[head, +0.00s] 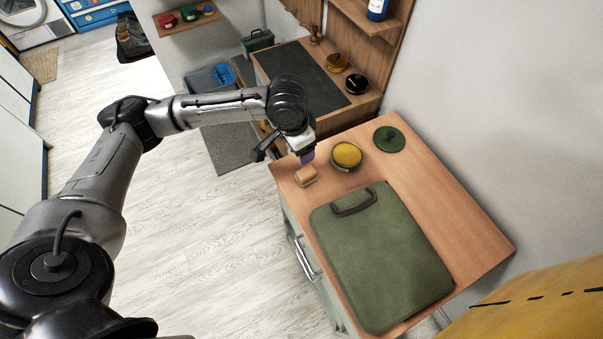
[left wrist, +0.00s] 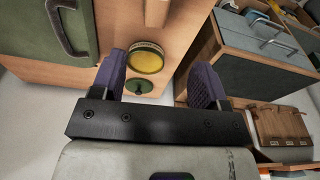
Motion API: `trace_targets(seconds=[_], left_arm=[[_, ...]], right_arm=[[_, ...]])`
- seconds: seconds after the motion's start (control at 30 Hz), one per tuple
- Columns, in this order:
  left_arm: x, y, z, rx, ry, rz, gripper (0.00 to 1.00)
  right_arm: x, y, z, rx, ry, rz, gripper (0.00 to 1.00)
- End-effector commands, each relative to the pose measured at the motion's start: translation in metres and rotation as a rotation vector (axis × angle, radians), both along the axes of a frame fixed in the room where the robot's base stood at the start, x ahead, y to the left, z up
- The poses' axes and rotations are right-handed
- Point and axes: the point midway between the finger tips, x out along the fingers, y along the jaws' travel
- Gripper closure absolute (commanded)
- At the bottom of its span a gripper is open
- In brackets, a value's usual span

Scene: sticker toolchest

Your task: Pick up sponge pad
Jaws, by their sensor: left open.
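The sponge pad (head: 306,175) is a small tan-orange block lying on the wooden top of the cabinet, near its left corner. It also shows at the top edge of the left wrist view (left wrist: 156,12), partly cut off. My left gripper (head: 307,156) is above the counter, just behind the sponge pad in the head view. In the left wrist view its two purple fingers (left wrist: 158,68) are spread apart with nothing between them. The gripper is apart from the sponge pad. My right gripper is not in view.
A round yellow tin (head: 347,155) stands right beside the gripper, with a green lid (head: 389,139) behind it. A large green case (head: 381,260) lies on the cabinet top (head: 455,215). A lower workbench with a dark mat (head: 305,78) stands behind. Bare wood surrounds the sponge pad.

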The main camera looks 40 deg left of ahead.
Motion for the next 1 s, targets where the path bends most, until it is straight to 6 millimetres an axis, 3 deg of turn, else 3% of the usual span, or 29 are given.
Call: trace_targets(seconds=[0.5,0.83,1.0], left_arm=[[0.010,-0.003,-0.071,-0.005,0.001,0.038,0.32],[0.013,-0.005,-0.089,-0.004,0.000,0.036,0.32],[0.015,-0.009,-0.110,-0.004,0.000,0.036,0.32]], right_arm=[[0.000,-0.002,0.001,-0.008,0.001,0.006,0.57],[0.000,-0.002,0.002,-0.006,0.001,0.004,0.57],[0.000,-0.001,0.007,-0.002,0.001,0.002,0.57]])
